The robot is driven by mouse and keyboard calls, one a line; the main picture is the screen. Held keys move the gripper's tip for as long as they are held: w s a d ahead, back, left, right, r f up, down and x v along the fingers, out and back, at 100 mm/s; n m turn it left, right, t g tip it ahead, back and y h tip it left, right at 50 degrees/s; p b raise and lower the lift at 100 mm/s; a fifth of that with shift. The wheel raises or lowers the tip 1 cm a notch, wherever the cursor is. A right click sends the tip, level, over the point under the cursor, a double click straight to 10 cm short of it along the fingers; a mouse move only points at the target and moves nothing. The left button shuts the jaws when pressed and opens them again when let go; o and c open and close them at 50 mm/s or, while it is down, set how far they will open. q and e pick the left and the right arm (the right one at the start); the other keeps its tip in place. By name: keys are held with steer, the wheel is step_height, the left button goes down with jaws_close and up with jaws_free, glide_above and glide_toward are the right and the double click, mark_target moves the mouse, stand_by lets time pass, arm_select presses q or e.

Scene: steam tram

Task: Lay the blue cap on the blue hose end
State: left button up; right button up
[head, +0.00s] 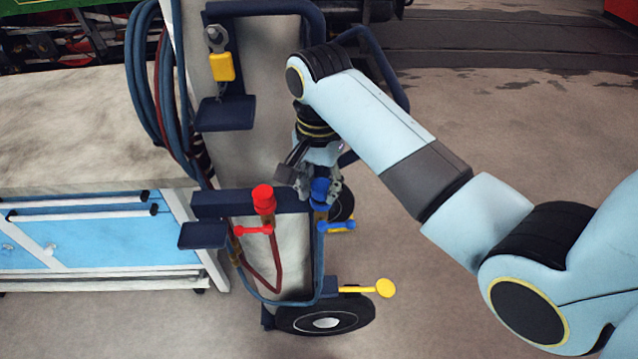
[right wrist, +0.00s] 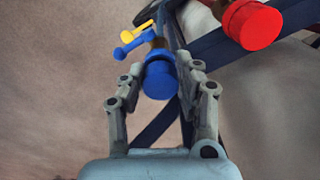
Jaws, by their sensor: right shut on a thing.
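My right gripper (head: 308,182) has its fingers on either side of the blue cap (head: 320,187) and is shut on it. In the right wrist view the blue cap (right wrist: 159,76) lies between the two fingertips of my gripper (right wrist: 160,82). The brass-coloured blue hose end (head: 321,213), with a blue lever (head: 338,226), is directly below the cap in the head view. The cap appears upright and in line with it. I cannot tell whether it is fully seated. My left gripper is not in view.
A red cap (head: 263,198) sits on the neighbouring red hose end, left of the blue one. A dark blue bracket (head: 225,203) and a wheeled cart with a yellow pedal (head: 385,288) are close by. A workbench (head: 80,130) stands at left. Floor at right is clear.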

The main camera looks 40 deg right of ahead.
steer(key=shift+f, duration=0.3)
steer(key=o, duration=0.9)
steer(key=shift+r, duration=4.2)
